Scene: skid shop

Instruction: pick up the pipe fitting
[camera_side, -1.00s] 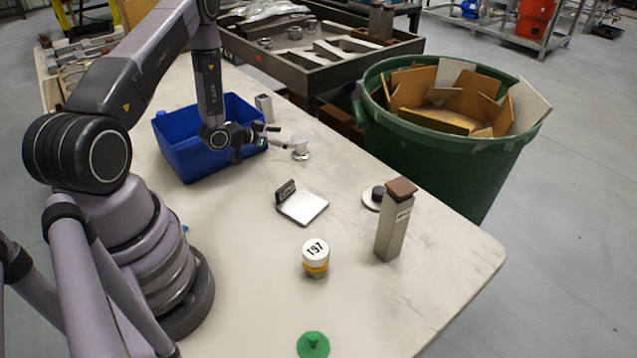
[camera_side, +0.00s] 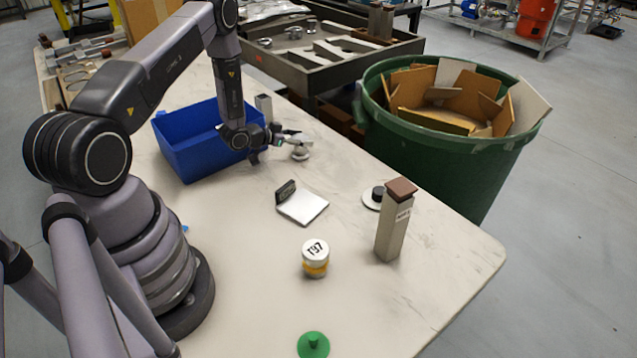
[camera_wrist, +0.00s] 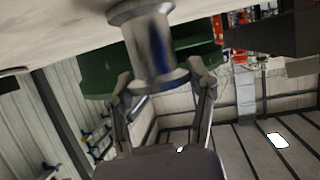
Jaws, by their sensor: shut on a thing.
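The pipe fitting (camera_side: 301,153) is a shiny metal spool with wide round ends, upright on the pale table to the right of the blue bin. My gripper (camera_side: 293,141) reaches it from the left, low over the table, with its fingers around the fitting. In the wrist view the fitting (camera_wrist: 150,50) sits between the two fingers of my gripper (camera_wrist: 161,84), which are shut on it. The fingers partly hide the fitting in the side view, and I cannot tell whether it is clear of the table.
The blue bin (camera_side: 185,156) stands just left of my gripper, with a grey block (camera_side: 264,106) behind it. A scale-like plate (camera_side: 303,207), a labelled jar (camera_side: 315,258) and a brown-topped post (camera_side: 394,222) stand nearer. A green barrel (camera_side: 440,150) of scraps is beyond the table edge.

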